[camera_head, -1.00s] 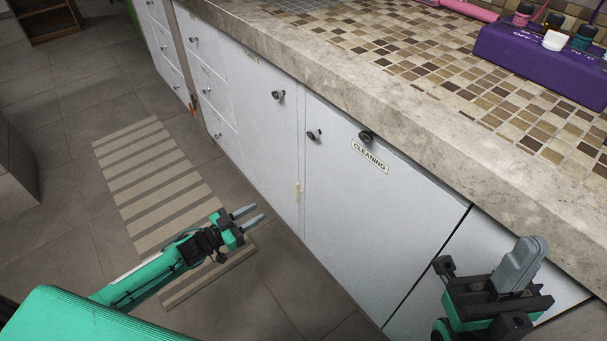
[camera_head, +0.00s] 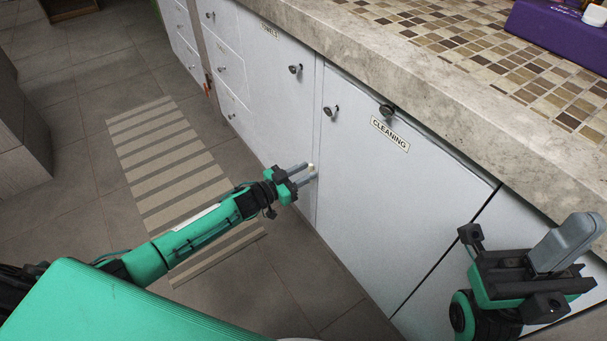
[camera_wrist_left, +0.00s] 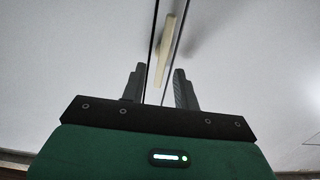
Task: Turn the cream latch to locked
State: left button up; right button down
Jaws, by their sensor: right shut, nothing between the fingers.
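The cream latch (camera_wrist_left: 166,45) is a narrow bar on the white cabinet front, upright along the gap between two doors in the left wrist view, slightly tilted. In the head view only its top (camera_head: 311,167) shows, at my left gripper's fingertips. My left gripper (camera_head: 304,174) is open, its two fingers pointing at the cabinet; in the left wrist view the fingers (camera_wrist_left: 158,85) stand on either side of the latch's lower end. I cannot tell whether they touch it. My right gripper (camera_head: 567,243) is shut and empty at the lower right, in front of the cabinet.
The door labelled CLEANING (camera_head: 375,190) and its left neighbour (camera_head: 275,110) are closed, with dark round knobs. A stone-edged counter (camera_head: 430,90) overhangs them and carries a purple block (camera_head: 560,35). A striped mat (camera_head: 170,165) lies on the tiled floor at left.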

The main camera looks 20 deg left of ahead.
pick_arm(q)
grip_shut()
